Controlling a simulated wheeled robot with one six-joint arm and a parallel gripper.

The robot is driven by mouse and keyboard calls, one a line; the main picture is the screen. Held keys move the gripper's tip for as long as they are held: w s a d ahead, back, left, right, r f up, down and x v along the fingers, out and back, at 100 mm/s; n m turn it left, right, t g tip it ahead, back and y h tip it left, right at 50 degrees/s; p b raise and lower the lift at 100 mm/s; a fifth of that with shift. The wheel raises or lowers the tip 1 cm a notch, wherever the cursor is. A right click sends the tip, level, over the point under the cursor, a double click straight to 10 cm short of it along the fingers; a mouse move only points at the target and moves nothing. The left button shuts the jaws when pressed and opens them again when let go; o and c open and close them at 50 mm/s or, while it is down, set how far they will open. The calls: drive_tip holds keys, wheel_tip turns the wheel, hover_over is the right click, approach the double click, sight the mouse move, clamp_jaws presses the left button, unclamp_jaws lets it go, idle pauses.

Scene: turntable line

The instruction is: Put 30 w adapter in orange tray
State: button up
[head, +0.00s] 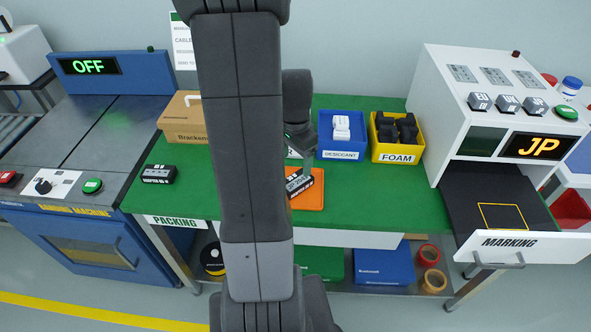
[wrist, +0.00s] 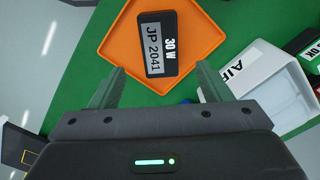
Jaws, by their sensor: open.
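The 30 W adapter (wrist: 158,44) is a black block with a grey "JP 2041" label and white "30 W" lettering. In the wrist view it lies inside the orange tray (wrist: 118,38), at a slight angle to the rim. In the head view the adapter (head: 300,181) shows on the orange tray (head: 313,197) just right of my arm, which hides part of both. My gripper (wrist: 158,86) is open, its fingers wide apart and empty. The adapter is beyond the fingertips and apart from them.
Another black block (head: 158,174) lies on the green table's left. A blue desiccant bin (head: 341,154) and yellow foam bin (head: 397,157) stand at the back. A white bin (wrist: 275,98) is right of the tray in the wrist view. The marking machine (head: 513,145) stands right.

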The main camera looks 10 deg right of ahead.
drive_tip(key=shift+r, duration=2.05)
